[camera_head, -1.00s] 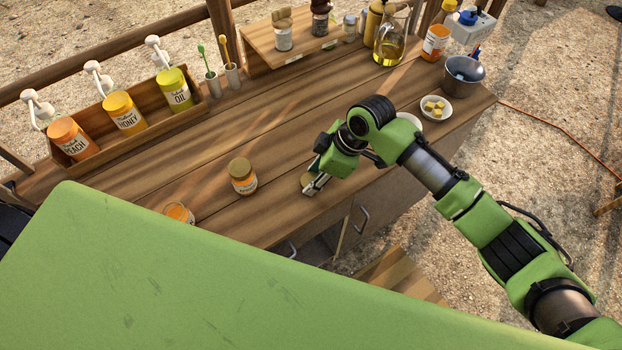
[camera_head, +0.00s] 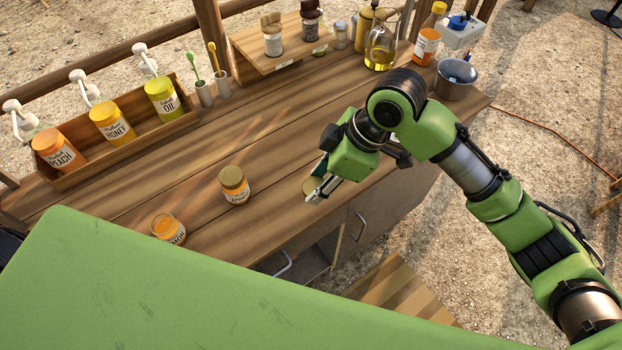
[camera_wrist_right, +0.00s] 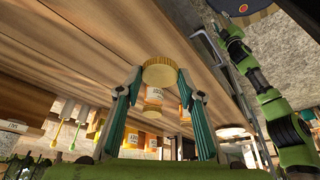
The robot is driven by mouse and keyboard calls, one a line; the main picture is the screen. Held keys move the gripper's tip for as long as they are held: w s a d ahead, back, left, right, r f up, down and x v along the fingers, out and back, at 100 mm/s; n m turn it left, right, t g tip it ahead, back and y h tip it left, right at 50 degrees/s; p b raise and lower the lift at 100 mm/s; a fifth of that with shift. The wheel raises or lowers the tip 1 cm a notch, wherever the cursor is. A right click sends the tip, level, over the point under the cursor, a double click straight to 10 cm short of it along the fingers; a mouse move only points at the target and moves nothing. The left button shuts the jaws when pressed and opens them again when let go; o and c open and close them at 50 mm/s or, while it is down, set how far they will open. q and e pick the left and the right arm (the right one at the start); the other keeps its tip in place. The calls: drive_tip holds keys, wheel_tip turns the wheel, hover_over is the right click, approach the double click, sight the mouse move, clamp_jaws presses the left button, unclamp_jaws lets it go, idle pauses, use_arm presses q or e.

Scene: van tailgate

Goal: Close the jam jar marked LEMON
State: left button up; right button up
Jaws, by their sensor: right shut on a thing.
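An open jar (camera_head: 168,229) with orange content stands at the left front of the wooden worktop; only the end of its label shows, possibly LEMON. A second jar (camera_head: 235,187) with a gold lid on stands to its right; its label seems to begin with AP. My right gripper (camera_head: 314,190) is shut on a round gold lid (camera_head: 308,186) near the worktop's front edge, right of both jars. In the right wrist view the lid (camera_wrist_right: 160,73) sits between the fingertips, with orange jars beyond it.
A wooden rack (camera_head: 125,137) holds PEACH, HONEY and OIL jars under pumps at the back left. A raised shelf (camera_head: 285,45) with spice jars, an oil jug (camera_head: 381,50) and a metal bowl (camera_head: 456,80) stand farther back. The worktop between jars and lid is clear.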

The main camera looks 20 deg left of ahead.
drive_tip(key=s+d+r+b, duration=0.1)
drive_tip(key=s+d+r, duration=0.2)
drive_tip(key=s+d, duration=0.2)
drive_tip(key=shift+s+r, duration=0.15)
drive_tip(key=shift+s, duration=0.55)
drive_tip(key=w+d+r+m+t+h, duration=0.2)
drive_tip(key=w+d+m, duration=0.3)
drive_tip(key=d+m, duration=0.4)
drive_tip(key=w+d+r+m+t+h, duration=0.2)
drive_tip(key=w+d+m, duration=0.3)
drive_tip(key=d+m, duration=0.5)
drive_tip(key=d, duration=0.4)
drive_tip(key=shift+w+r+t+h, duration=0.25)
drive_tip(key=shift+w+t+h, duration=0.05)
drive_tip(key=shift+w+t, duration=0.1)
